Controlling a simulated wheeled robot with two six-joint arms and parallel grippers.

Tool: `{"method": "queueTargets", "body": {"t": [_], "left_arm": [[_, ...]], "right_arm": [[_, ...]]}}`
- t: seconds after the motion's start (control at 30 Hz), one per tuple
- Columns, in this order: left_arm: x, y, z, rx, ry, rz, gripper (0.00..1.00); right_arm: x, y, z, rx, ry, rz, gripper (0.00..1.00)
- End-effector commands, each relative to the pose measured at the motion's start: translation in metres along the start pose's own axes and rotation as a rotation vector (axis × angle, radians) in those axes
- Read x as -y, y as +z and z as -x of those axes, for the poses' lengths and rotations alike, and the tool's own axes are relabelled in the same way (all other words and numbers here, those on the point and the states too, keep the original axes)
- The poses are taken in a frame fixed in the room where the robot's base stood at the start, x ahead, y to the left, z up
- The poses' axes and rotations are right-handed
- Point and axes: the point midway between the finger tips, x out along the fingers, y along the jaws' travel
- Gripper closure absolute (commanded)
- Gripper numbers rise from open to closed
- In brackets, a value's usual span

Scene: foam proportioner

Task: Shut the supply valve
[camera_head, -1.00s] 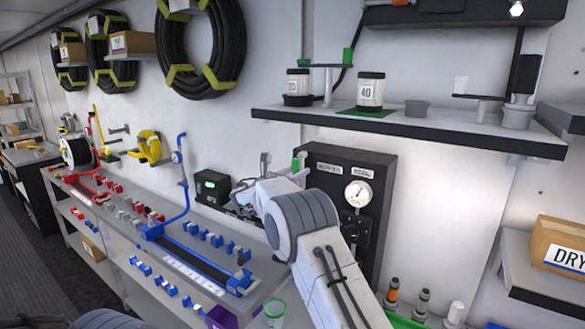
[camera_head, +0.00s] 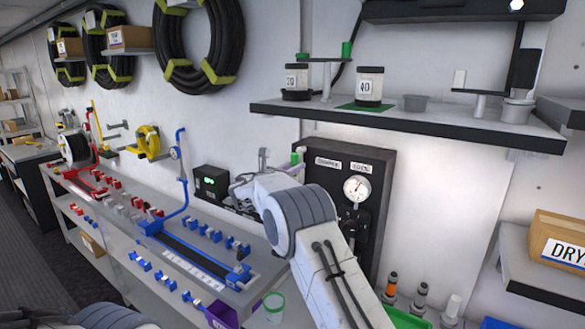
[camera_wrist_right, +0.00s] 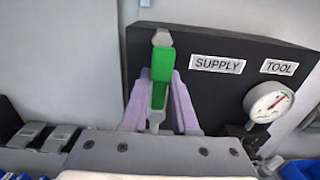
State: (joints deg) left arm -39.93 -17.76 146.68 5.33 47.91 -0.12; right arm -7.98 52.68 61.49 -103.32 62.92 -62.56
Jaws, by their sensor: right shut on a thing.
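The black panel (camera_head: 343,168) on the wall carries labels SUPPLY and TOOL and a round gauge; it also shows in the right wrist view (camera_wrist_right: 226,89). The green supply valve handle (camera_wrist_right: 161,72) stands roughly upright to the left of the SUPPLY label (camera_wrist_right: 217,64). My right gripper (camera_wrist_right: 160,100) is shut on this handle, one purple-grey finger on each side. In the head view my right arm hides most of the handle; only a small green part (camera_head: 295,158) shows. My left gripper is not in view.
The gauge (camera_head: 356,188) and a black fitting sit right of my right arm. A small black box with a green display (camera_head: 211,183) is at its left. The shelf (camera_head: 400,124) with jars hangs above. The bench (camera_head: 190,262) holds blue and red parts.

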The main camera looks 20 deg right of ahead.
Motion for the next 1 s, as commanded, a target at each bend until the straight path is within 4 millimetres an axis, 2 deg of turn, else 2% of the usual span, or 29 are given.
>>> {"method": "queueTargets", "body": {"t": [0.83,0.87,1.0], "left_arm": [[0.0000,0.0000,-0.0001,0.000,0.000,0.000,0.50],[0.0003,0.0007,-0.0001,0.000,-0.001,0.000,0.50],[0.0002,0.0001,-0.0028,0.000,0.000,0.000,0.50]], "right_arm": [[-0.0007,-0.0019,0.0007,-0.003,0.002,0.002,1.00],[-0.0089,-0.0024,0.0102,-0.003,0.006,0.001,1.00],[-0.0024,-0.0030,0.0029,-0.003,0.004,-0.004,1.00]]}}
